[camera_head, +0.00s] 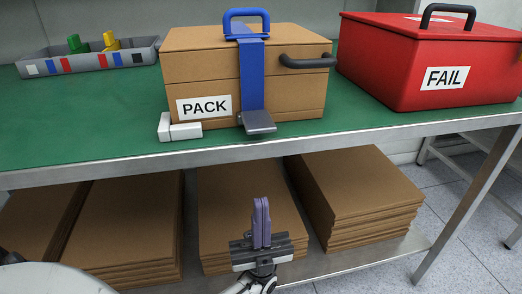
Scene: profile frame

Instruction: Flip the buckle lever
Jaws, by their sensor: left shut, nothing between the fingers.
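A brown box (205,67) labelled PACK stands on the green table, with a blue strap (252,75) running down its front and a blue handle on top. A grey buckle lever (259,122) sticks out at the strap's lower end, near the table's front edge. My left gripper (261,203) is in front of the table and below its edge, pointing up. Its two purple-grey fingers are together and empty, below the lever and apart from it. My right gripper is not in view.
A white block piece (180,129) lies at the box's lower left corner. A red FAIL case (425,62) stands at right, and a grey tray (90,62) with coloured pieces at back left. Cardboard stacks (355,190) fill the lower shelf. The table's metal front edge (110,165) lies above my gripper.

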